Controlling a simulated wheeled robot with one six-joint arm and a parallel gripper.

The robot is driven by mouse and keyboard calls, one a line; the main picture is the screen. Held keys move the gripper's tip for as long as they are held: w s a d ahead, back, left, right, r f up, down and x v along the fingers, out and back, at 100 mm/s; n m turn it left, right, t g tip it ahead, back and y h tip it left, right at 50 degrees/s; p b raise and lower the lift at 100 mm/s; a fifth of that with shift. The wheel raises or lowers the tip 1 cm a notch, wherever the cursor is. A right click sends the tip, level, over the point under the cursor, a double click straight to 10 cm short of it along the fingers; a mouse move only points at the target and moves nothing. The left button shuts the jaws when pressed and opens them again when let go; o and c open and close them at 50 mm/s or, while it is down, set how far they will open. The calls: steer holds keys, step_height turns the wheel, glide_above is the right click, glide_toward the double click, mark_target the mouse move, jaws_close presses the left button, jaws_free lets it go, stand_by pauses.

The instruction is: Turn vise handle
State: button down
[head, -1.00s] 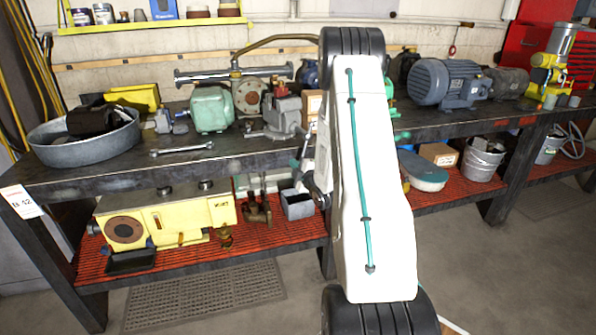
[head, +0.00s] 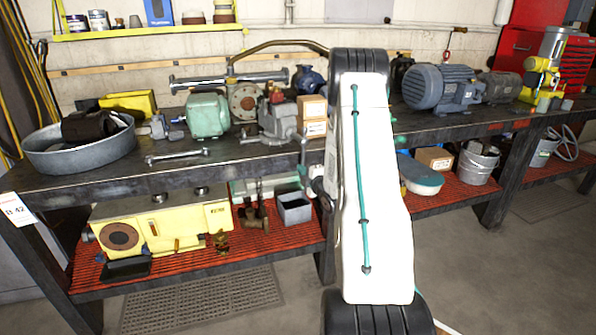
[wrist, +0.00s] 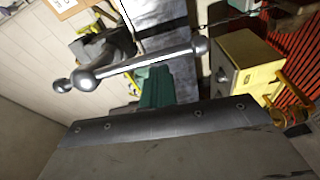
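The grey vise (head: 278,120) stands on the bench in the head view, left of my white arm. A thin bar (head: 264,138) shows low at its front. In the wrist view, a shiny silver bar (wrist: 142,66) with ball ends crosses the upper left at a tilt; it looks like the vise handle. A second ball (wrist: 62,86) shows beside its left end. No contact with the handle can be seen.
The workbench (head: 222,166) holds a green motor (head: 208,115), a wrench (head: 178,156), a round metal pan (head: 82,153) and a blue-grey motor (head: 437,88). A cardboard box (head: 312,117) is beside the vise.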

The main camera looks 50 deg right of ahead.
stand_by(0.3)
steer(key=s+a, duration=0.7)
steer(key=s, duration=0.2)
steer(key=shift+a+r, duration=0.1)
